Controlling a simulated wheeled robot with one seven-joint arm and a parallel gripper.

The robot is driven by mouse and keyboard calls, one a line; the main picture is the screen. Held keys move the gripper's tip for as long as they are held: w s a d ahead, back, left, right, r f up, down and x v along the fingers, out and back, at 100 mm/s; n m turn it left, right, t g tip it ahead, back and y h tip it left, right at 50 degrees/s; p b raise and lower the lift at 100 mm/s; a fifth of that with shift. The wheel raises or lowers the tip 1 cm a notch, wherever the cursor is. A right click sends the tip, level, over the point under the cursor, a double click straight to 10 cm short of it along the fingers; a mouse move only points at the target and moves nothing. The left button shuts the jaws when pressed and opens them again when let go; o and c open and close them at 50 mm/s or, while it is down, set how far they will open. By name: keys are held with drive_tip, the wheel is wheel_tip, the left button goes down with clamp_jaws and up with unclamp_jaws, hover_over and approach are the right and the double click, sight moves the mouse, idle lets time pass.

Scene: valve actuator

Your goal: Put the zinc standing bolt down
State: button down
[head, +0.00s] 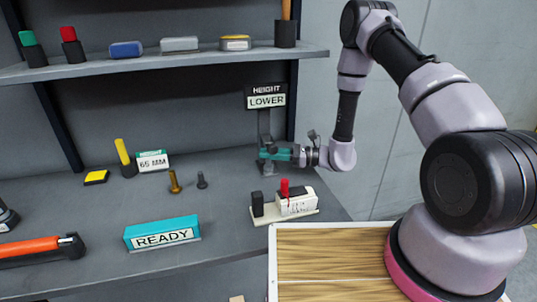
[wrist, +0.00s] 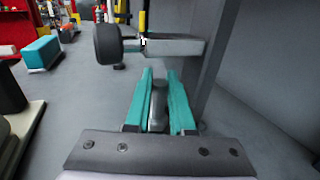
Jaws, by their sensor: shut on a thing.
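My gripper (head: 277,153) has teal fingers and is at the foot of the post under the HEIGHT LOWER sign (head: 266,96), above the bench. In the wrist view its fingers (wrist: 160,100) are shut on a grey bolt (wrist: 159,92), which looks like the zinc standing bolt. The bolt's rounded end shows between the fingers; its lower part is hidden, so I cannot tell whether it touches the bench. In the head view the fingers mostly hide it. A brass bolt (head: 174,182) and a dark grey bolt (head: 202,180) stand upright on the bench to the left.
A grey bar (wrist: 170,47) with a black knob (wrist: 107,44) is close beyond my fingers. A white block with a red lever (head: 296,201) stands in front of my gripper. The READY box (head: 162,233) is at front left. Bare bench (head: 225,205) lies between.

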drive_tip(key=shift+f, duration=0.1)
drive_tip(key=c, duration=1.1)
unclamp_jaws()
drive_tip(key=shift+o, duration=0.2)
